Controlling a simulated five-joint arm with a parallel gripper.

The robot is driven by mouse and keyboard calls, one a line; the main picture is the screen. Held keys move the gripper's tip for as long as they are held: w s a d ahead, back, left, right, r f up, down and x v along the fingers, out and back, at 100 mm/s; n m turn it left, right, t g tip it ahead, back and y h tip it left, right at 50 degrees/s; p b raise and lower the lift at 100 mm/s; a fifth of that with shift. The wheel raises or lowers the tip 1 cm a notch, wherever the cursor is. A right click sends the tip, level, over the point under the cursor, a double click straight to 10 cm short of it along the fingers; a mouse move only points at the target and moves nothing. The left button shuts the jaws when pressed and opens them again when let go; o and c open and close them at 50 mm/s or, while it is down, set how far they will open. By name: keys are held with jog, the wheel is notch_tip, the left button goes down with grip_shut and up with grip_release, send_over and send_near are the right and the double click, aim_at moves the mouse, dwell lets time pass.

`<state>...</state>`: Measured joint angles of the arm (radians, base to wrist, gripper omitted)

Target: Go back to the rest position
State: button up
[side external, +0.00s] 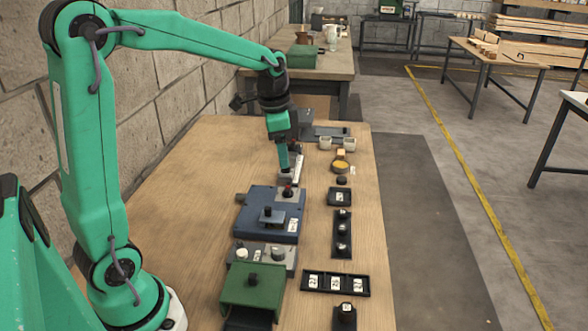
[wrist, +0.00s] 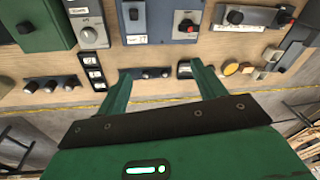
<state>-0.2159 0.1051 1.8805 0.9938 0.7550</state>
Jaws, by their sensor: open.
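My gripper (side external: 290,166) is green and hangs over the far part of the wooden workbench (side external: 190,190). In the wrist view its two green fingers (wrist: 160,88) stand wide apart with nothing between them. The blue box (side external: 256,222) with a dark square knob lies just nearer.
A grey box (side external: 262,257) and a green box (side external: 252,290) stand at the near end. Black trays (side external: 335,284) with labels and knobs line the right side, with a yellow disc (side external: 340,167) and small cups (side external: 349,144) farther back. A block wall borders the left; the bench's left part is bare.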

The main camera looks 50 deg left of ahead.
jog(key=s+d+r+n+t, duration=0.1)
jog(key=s+d+n+t, duration=0.1)
jog(key=s, duration=0.7)
jog(key=s+d+r+n+t, duration=0.1)
jog(key=s+d+r+n, duration=0.1)
jog(key=s+d+n, duration=0.2)
jog(key=shift+s+d+r+t, duration=0.15)
jog(key=shift+s+d+t, duration=0.25)
jog(key=shift+s+d, duration=1.75)
jog(key=shift+s+a, duration=0.65)
